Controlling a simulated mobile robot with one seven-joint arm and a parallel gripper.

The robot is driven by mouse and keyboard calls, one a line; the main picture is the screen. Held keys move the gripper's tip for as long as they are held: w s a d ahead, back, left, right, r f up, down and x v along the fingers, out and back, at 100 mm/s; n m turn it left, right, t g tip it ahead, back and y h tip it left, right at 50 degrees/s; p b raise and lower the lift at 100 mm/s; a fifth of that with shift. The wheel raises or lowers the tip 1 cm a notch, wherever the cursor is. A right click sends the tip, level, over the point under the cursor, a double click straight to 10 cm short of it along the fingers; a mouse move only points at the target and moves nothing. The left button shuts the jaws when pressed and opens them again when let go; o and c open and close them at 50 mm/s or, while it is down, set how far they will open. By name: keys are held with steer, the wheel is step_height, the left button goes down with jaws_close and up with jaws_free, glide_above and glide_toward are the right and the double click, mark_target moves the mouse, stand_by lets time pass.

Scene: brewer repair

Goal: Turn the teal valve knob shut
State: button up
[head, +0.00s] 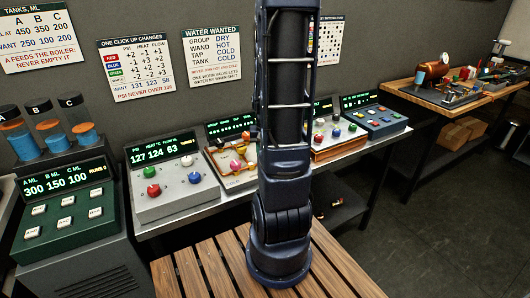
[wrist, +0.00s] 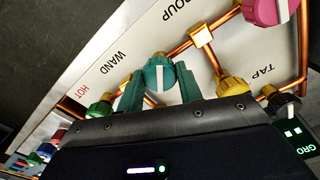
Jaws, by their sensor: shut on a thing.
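The teal valve knob (wrist: 159,73) sits on a copper pipe of the pale valve panel, in the middle of the wrist view. A white pointer line on it runs roughly up and down in that picture. My gripper (wrist: 159,77) has one green finger on each side of the knob and is shut on it. In the head view my dark arm stands in front of the valve panel (head: 216,174) and hides part of it. The teal knob and my gripper cannot be made out there.
In the wrist view, a yellow knob (wrist: 232,91) is close right of my fingers, a green knob (wrist: 98,111) close left. A pink knob (wrist: 267,10) and a black knob (wrist: 286,105) lie farther off. A grey console (head: 175,189) stands beside the valve panel; a slatted wooden surface (head: 195,272) is in front.

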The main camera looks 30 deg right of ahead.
steer(key=n, duration=0.7)
stand_by(0.6)
steer(key=o, duration=1)
steer(key=shift+r, duration=0.1)
step_height(320, 180, up, 11)
steer(key=shift+f, duration=0.15)
stand_by(0.4)
